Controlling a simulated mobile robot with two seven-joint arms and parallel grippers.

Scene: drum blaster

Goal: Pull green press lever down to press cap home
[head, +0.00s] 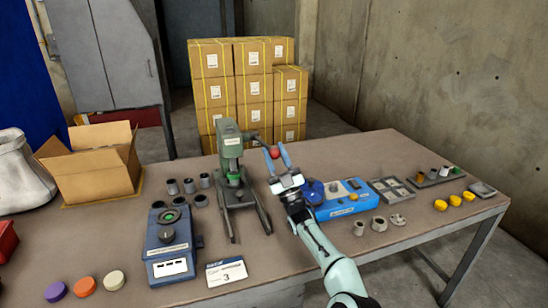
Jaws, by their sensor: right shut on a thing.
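The green press (228,145) stands upright near the middle of the bench. Its lever (257,141) reaches out to the right and ends in a red ball knob (274,153). My right gripper (276,154) has its two blue fingers closed on either side of the knob, with the arm coming up from the lower right. The lever looks raised, its knob well above the press base (239,197). A cap under the press ram is too small to make out. My left gripper is not in view.
A blue-grey device (168,240) and a card marked 3 (226,271) lie in front of the press. A blue box (345,200) sits right of it, behind my arm. Dark cups (189,186) stand to its left. An open carton (90,170) is at far left.

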